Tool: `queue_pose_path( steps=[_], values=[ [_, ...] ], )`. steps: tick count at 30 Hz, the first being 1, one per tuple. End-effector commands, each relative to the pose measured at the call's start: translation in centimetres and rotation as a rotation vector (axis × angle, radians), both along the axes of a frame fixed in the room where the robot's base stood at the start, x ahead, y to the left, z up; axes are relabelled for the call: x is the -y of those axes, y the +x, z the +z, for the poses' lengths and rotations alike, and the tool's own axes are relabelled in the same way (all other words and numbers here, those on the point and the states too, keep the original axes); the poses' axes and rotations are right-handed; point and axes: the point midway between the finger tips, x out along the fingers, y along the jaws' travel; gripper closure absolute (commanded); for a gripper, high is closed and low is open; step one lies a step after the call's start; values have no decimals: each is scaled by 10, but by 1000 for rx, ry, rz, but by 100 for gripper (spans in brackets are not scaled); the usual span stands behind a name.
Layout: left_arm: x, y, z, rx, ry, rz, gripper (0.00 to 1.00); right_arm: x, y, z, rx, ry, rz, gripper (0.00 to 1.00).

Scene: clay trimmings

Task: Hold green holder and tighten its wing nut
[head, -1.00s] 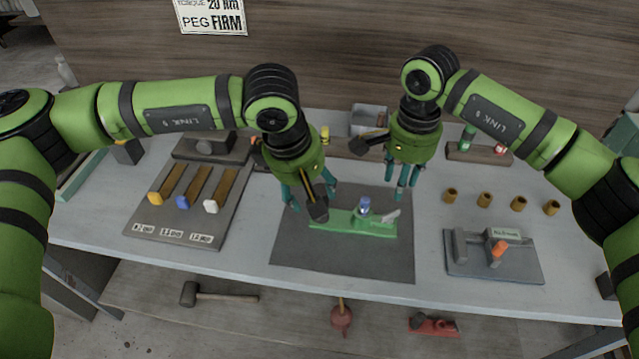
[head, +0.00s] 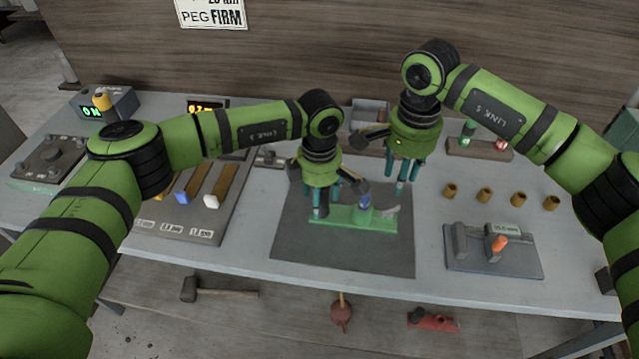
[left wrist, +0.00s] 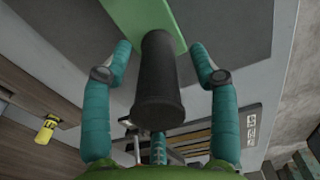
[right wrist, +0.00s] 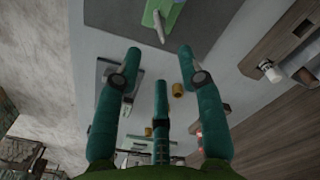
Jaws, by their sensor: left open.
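The green holder (head: 345,220) lies on the dark mat, with a blue-topped piece (head: 365,203) and a grey lever-like part (head: 391,211) toward its right end. I cannot tell for sure which part is the wing nut. My left gripper (head: 325,206) is down at the holder's left end. In the left wrist view, its open fingers (left wrist: 160,50) stand on either side of a black post (left wrist: 158,90) by the green holder (left wrist: 145,15), with gaps on both sides. My right gripper (head: 403,178) is open and empty above the mat, behind the holder's right end.
A dark mat (head: 300,250) lies under the holder. A grey fixture with an orange part (head: 498,245) and several brass-coloured cups (head: 484,195) are on the right. A board with coloured-ended strips (head: 165,225) is on the left. The mat's front is clear.

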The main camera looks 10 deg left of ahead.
Motion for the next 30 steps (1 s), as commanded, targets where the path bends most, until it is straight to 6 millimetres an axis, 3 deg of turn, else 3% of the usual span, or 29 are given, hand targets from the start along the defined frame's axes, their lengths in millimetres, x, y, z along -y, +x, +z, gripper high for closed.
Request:
queue_pose_path(
  steps=[6,15,18,20,30],
  values=[
    [1,0,-20,0,-1,-2,40,0,0,0,0,0,0,61],
    [0,0,-22,1,-1,-2,40,0,0,0,0,0,0,61],
    [0,0,-22,1,-1,-2,80,0,0,0,0,0,0,61],
    [0,0,-22,1,-1,-2,100,0,0,0,0,0,0,61],
    [0,0,-22,1,0,-1,100,1,1,5,1,1,-66,60]
  ],
)
